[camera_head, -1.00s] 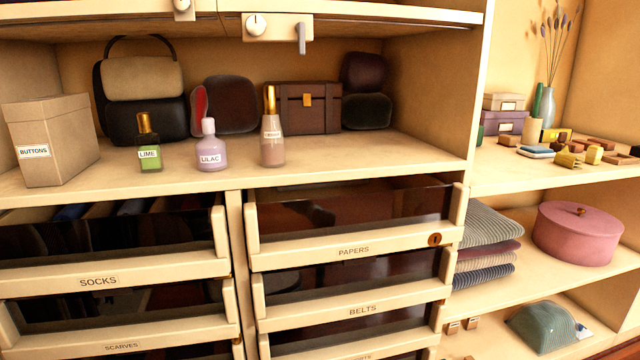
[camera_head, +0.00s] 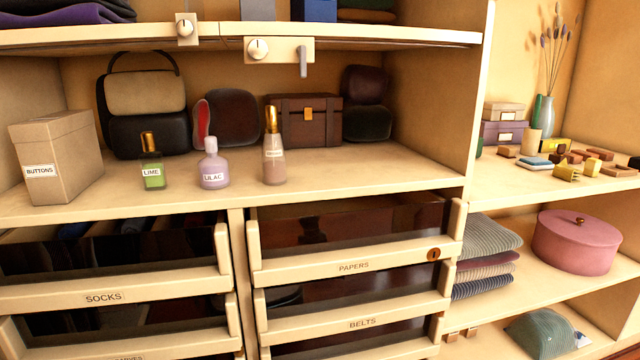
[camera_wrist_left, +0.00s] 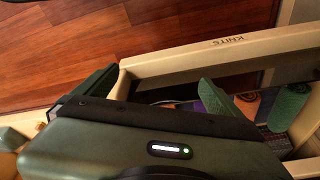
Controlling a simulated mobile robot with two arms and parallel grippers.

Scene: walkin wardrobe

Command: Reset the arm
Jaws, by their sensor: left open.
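My left gripper (camera_wrist_left: 155,92) shows in the left wrist view with its two dark green fingers spread wide apart and nothing between them. It is over the corner of a drawer with a cream front labelled KNITS (camera_wrist_left: 232,52). One finger shows left of the drawer's corner and the other over its inside; I cannot tell whether either touches it. Rolled items in the drawer, one green (camera_wrist_left: 289,106), lie beyond the right finger. Neither arm shows in the head view, and my right gripper is in no view.
In the head view, the SOCKS drawer (camera_head: 105,298), PAPERS drawer (camera_head: 353,267) and BELTS drawer (camera_head: 362,323) sit below a shelf. A BUTTONS box (camera_head: 58,160) and several bottles stand on that shelf. Wooden floor (camera_wrist_left: 60,50) is clear beside the KNITS drawer.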

